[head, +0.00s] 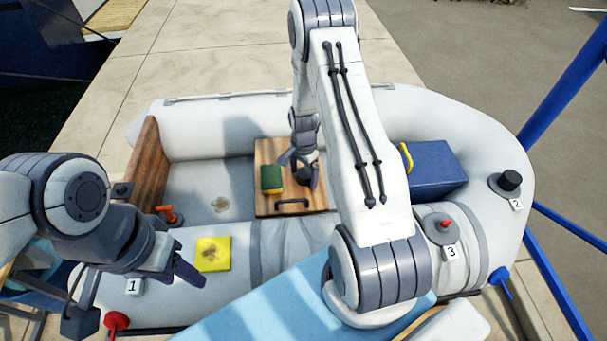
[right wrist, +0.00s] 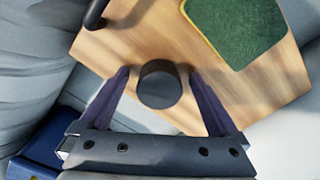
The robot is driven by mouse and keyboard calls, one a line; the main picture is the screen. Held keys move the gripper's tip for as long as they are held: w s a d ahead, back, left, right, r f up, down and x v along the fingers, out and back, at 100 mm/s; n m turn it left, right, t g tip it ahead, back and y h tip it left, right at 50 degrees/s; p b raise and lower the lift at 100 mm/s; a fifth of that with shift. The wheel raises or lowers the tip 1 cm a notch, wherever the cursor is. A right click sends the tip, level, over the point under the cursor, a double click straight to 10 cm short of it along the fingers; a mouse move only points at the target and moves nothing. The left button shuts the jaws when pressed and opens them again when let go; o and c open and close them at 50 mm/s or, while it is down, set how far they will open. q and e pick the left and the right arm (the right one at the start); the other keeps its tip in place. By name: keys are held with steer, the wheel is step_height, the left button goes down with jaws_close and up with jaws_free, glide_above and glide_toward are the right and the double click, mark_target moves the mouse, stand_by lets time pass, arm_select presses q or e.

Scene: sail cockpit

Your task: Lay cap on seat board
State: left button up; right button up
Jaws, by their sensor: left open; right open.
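The seat board (head: 268,208) is a wooden panel with a black handle, lying across the grey inflatable boat. A black round cap (head: 304,175) sits on the board beside a sponge. In the right wrist view the cap (right wrist: 160,85) is between the two fingers, with a gap on each side, over the bare wood (right wrist: 130,50). My right gripper (head: 299,171) is open around the cap and not closed on it. My left gripper (head: 183,268) is open and empty over the near tube, right of the label 1.
A green and yellow sponge (head: 271,179) lies on the board, left of the cap. A blue box (head: 432,169) stands right of my right arm. Another black cap (head: 509,181) is on the valve labelled 2.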

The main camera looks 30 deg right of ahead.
mark_target(303, 174)
step_height(303, 174, up, 12)
steer(key=s+a+r+n, duration=0.1)
steer(key=a+r+n, duration=0.45)
steer(key=a, duration=0.45)
steer(key=s+a+r+n, duration=0.7)
steer(key=s+a, duration=0.1)
steer(key=a, duration=0.3)
steer(key=s+a+r+n, duration=0.2)
steer(key=s+a+n, duration=0.1)
steer(key=s+n, duration=0.2)
steer(key=s+a+r+n+y, duration=0.1)
steer(key=s+n, duration=0.4)
steer(key=s, duration=0.5)
steer(key=shift+s+a+r, duration=0.3)
steer(key=shift+a+r, duration=0.15)
steer(key=shift+a, duration=0.55)
steer(key=shift+n, duration=0.25)
